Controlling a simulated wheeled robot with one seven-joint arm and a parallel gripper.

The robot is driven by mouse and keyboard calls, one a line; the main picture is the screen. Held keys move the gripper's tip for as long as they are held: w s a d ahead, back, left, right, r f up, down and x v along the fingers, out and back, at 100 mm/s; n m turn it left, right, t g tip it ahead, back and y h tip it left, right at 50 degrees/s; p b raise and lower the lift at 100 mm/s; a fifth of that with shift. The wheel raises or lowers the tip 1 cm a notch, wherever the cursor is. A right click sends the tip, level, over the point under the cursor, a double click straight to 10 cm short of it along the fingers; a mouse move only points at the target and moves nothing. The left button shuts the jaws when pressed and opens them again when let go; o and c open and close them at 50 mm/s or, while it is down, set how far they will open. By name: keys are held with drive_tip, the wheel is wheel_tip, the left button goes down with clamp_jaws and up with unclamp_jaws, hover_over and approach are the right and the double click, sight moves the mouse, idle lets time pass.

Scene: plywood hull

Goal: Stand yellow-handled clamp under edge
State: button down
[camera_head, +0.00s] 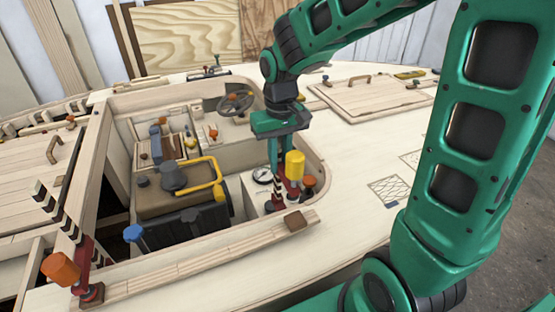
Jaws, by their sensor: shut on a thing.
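The yellow-handled clamp (295,164) is upright near the right rim of the hull's cockpit opening. It has a yellow cylindrical handle, a dark-and-white striped bar and red parts low down. My green gripper (278,155) points down from above and is shut on this clamp, just left of the yellow handle. The clamp's lower end is near the inner edge of the cockpit rim (313,216). I cannot tell whether it touches anything, and its grip area is partly hidden by my fingers.
An orange-handled clamp (61,268) stands at the front left rim. A dark orange-topped piece (309,183) and a round gauge (262,176) are close to my gripper. The right deck (350,150) is mostly clear.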

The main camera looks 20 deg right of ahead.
drive_tip(key=shift+s, duration=2.35)
drive_tip(key=c, duration=1.6)
unclamp_jaws()
drive_tip(key=shift+o, duration=0.2)
